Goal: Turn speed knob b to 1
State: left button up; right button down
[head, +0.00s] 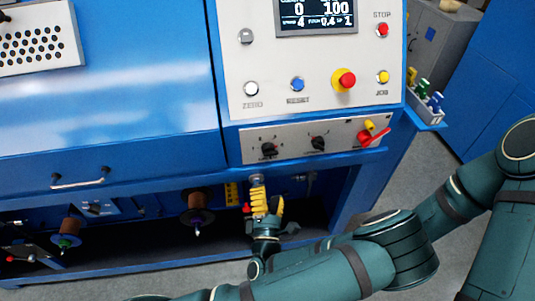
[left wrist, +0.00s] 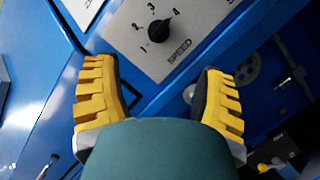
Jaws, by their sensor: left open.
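A black speed knob (left wrist: 155,32) shows in the left wrist view on a grey plate marked SPEED, with numbers 1 to 4 around it. Its pointer is turned toward the 4. In the head view it appears to be the left black knob (head: 269,150) on the lower control strip; no letter b is readable. My left gripper (head: 267,203) has yellow fingers and is below the strip, apart from the knob. In the left wrist view the gripper (left wrist: 158,95) is open and empty, with the knob ahead between its fingers. My right gripper is not in view.
A second black knob (head: 319,143) and a red switch handle (head: 373,137) sit to the right on the strip. The display (head: 316,15) above reads speed 4. An emergency button (head: 346,79) sticks out above. Spools (head: 197,203) hang in the open bay below.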

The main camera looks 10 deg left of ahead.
aim_at(269, 152)
pick_arm(q)
jog(key=x, duration=1.3)
jog(key=shift+a, duration=0.1)
jog(key=shift+c, duration=0.2)
grip_shut()
